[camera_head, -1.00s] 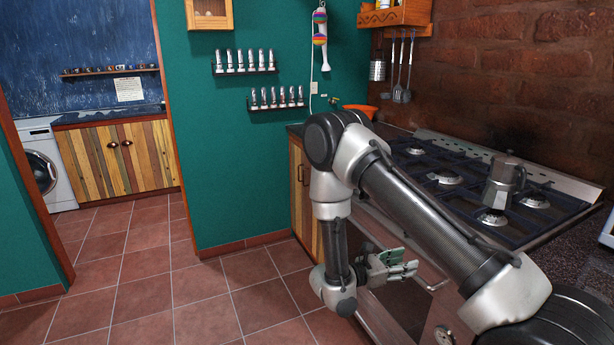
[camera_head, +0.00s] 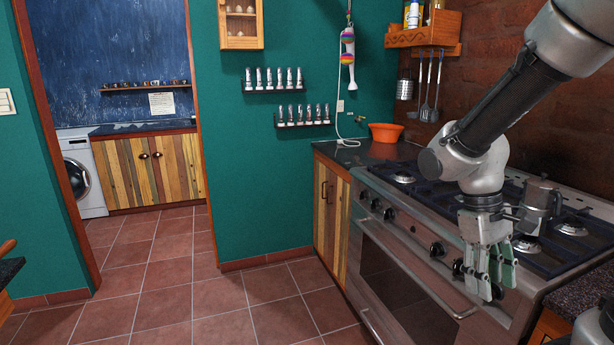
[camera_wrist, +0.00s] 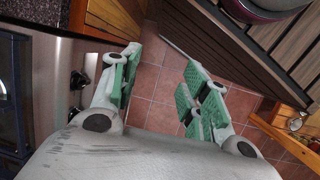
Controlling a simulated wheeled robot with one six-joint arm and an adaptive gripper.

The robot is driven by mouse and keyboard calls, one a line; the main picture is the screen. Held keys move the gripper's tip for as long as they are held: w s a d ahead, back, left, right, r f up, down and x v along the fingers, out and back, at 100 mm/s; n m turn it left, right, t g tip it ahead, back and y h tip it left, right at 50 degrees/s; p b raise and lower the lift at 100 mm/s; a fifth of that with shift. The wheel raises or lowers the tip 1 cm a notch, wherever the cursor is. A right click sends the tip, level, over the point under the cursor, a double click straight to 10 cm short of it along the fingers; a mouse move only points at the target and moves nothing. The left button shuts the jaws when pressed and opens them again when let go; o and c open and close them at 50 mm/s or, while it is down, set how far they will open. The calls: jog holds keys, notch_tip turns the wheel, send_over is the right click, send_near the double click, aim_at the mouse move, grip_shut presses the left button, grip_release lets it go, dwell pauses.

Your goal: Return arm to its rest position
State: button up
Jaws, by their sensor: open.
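My gripper (camera_head: 490,268) hangs fingers-down in front of the stove's front panel in the head view, at the right. Its green-padded fingers are apart and nothing is between them. In the wrist view the gripper (camera_wrist: 160,92) shows the same two open fingers, with red floor tiles beyond them. My arm comes in from the upper right and bends at an elbow above the stove.
The stove (camera_head: 400,262) stands along the brick wall, with a moka pot (camera_head: 540,203) on its hob close behind my gripper. An orange bowl (camera_head: 386,132) sits on the counter in the corner. The tiled floor (camera_head: 220,310) at left is clear.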

jog(key=s+d+r+m+t+y, duration=0.1)
jog(key=s+r+m+t, duration=0.1)
jog(key=r, duration=0.4)
jog(key=s+d+r+m+t+y, duration=0.1)
jog(key=s+r+t, duration=0.2)
jog(key=r+t, duration=0.2)
jog(key=shift+d+r+m, duration=0.15)
jog(key=shift+r+m, duration=0.25)
jog(key=shift+r, duration=0.15)
